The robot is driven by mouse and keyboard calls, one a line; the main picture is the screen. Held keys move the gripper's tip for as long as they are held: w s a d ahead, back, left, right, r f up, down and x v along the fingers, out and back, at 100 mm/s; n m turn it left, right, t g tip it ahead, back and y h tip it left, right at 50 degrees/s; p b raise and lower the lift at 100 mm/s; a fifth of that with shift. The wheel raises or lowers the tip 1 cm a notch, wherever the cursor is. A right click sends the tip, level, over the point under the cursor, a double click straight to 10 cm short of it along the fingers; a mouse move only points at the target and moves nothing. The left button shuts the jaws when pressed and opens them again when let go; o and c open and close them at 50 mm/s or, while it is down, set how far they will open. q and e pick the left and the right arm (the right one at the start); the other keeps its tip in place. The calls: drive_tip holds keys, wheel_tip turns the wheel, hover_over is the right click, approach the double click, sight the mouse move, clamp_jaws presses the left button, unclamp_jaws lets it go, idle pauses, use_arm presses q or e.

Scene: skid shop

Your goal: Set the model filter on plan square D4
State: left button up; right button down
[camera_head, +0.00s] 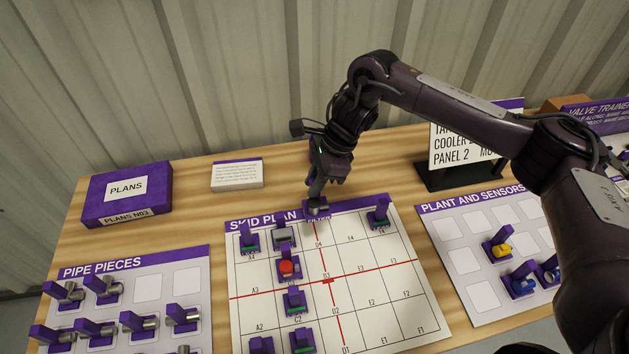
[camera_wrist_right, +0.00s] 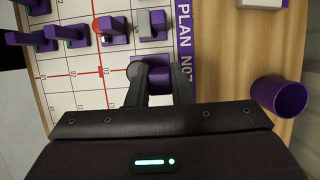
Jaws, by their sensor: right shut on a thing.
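My right gripper (camera_head: 316,190) is shut on the model filter (camera_head: 317,209), a small purple piece at the top edge of the plan board (camera_head: 370,262). The D4 label (camera_head: 319,244) lies just below the piece in the head view. I cannot tell whether the base touches the board. My left gripper is not in view.
Several models stand on the plan, including a grey one (camera_head: 284,236), a red-topped one (camera_head: 288,268) and one at the top right (camera_head: 380,217). A purple cup (camera_wrist_right: 280,97) stands beyond the plan. Pipe pieces (camera_head: 135,285) lie left, plant and sensors (camera_head: 485,225) right.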

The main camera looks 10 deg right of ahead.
sight(314, 205)
drive_tip(key=shift+f, duration=0.1)
drive_tip(key=shift+f+b, duration=2.6)
drive_tip(key=shift+f, duration=0.05)
drive_tip(key=shift+f+b, duration=1.75)
drive_tip(key=shift+b, duration=0.05)
drive_tip(key=shift+b, duration=0.35)
drive_tip(key=shift+f+b, duration=0.65)
drive_tip(key=shift+f, duration=0.1)
drive_tip(key=c, duration=1.2)
unclamp_jaws()
